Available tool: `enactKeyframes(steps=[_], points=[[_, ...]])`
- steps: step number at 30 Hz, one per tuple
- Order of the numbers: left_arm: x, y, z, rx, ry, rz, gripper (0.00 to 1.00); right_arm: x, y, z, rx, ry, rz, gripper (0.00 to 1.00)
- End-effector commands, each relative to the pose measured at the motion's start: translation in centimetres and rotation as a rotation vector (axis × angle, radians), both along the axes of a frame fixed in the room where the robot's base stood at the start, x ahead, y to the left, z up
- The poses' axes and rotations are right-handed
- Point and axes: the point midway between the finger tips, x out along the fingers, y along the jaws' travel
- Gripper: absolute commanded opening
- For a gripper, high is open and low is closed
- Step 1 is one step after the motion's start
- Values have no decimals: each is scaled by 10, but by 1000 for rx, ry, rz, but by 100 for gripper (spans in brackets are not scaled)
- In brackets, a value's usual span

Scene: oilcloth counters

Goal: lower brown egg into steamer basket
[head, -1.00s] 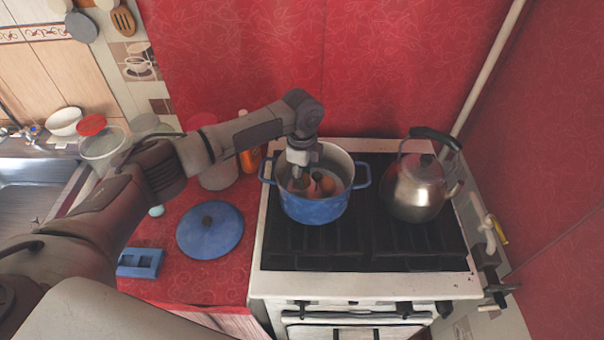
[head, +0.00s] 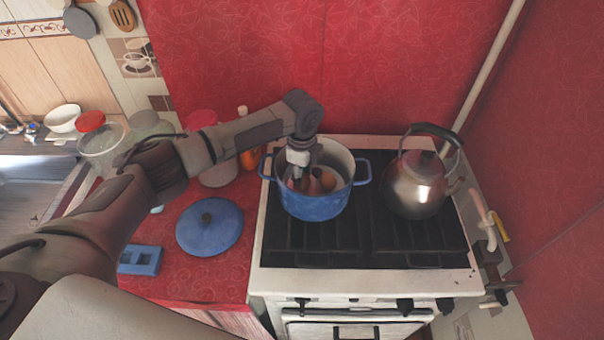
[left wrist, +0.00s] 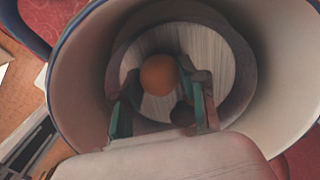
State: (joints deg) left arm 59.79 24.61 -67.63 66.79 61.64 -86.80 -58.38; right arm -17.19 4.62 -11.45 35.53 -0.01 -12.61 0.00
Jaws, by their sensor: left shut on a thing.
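A blue pot (head: 316,206) with a pale inside stands on the stove's left side. My left gripper (head: 307,181) reaches down into it from above. In the left wrist view, a round basket (left wrist: 238,70) with a lined, pale floor sits inside the pot. The brown egg (left wrist: 158,75) is between the fingertips of my left gripper (left wrist: 160,88), which is shut on it, over the basket floor. A darker round shape (left wrist: 183,114) shows beside it, too shaded to identify. I cannot tell whether the egg touches the floor. My right gripper is not in view.
A metal kettle (head: 416,188) stands right of the pot on the stove (head: 365,240). A blue lid (head: 209,228) and a blue holder (head: 140,260) lie on the red counter to the left. Jars and an orange bottle (head: 250,159) stand behind.

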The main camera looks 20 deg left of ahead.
Motion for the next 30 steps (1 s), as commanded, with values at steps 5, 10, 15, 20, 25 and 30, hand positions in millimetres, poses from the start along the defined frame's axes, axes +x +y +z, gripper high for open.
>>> enactKeyframes(steps=[5, 10, 15, 20, 25, 30], points=[[0, 0, 0, 0, 0, 0, 31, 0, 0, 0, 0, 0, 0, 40], [0, 0, 0, 0, 0, 0, 64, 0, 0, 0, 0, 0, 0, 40], [0, 0, 0, 0, 0, 0, 72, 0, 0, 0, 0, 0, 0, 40], [0, 0, 0, 0, 0, 0, 72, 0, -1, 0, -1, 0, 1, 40], [1, 0, 14, -2, -2, 0, 72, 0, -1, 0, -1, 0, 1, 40], [1, 0, 48, -2, -4, 0, 72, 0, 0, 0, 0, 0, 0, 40]])
